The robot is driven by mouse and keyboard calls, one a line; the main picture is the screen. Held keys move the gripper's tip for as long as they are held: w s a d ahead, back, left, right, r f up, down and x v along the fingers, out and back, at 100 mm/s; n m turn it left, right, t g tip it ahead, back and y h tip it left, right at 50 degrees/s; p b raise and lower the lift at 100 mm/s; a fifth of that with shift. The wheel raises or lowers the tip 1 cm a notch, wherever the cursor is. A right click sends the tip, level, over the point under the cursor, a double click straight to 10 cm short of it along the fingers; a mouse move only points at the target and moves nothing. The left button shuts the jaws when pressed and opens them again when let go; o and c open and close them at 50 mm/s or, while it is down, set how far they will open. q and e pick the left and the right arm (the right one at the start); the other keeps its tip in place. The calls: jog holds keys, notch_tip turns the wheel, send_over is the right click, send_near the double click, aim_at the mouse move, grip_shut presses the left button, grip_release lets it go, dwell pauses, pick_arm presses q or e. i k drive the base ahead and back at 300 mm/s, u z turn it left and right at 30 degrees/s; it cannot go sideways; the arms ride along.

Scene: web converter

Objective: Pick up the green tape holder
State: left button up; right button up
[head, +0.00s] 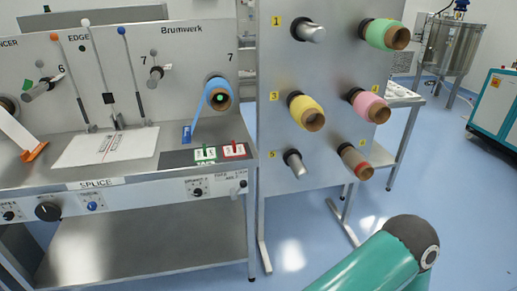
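A green-edged holder (205,155) with a pale, printed face sits on a dark mat at the right end of the machine's table. A red-edged holder (234,151) of similar shape sits just right of it. The word TAPE seems to be printed on the mat in front of the green one. Neither gripper is in view. Only a teal link and dark joint of my own arm show at the bottom right, well apart from the holders.
The steel splice table (200,172) has knobs along its front. A blue roll (218,95) hangs above, its strip running down to a blue clip (187,134). Right of the table stands a panel (330,75) with pegs holding green, yellow, pink and brown rolls. Blue floor (460,200) lies clear at right.

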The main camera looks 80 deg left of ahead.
aim_at(205, 154)
jog(key=z, duration=1.65)
jog(key=i, duration=0.1)
jog(key=u, duration=2.95)
jog(key=i, duration=0.25)
jog(key=u, duration=2.35)
jog(key=k, duration=0.5)
jog(key=u, duration=0.35)
jog(key=i, duration=1.6)
jog(key=z, duration=0.45)
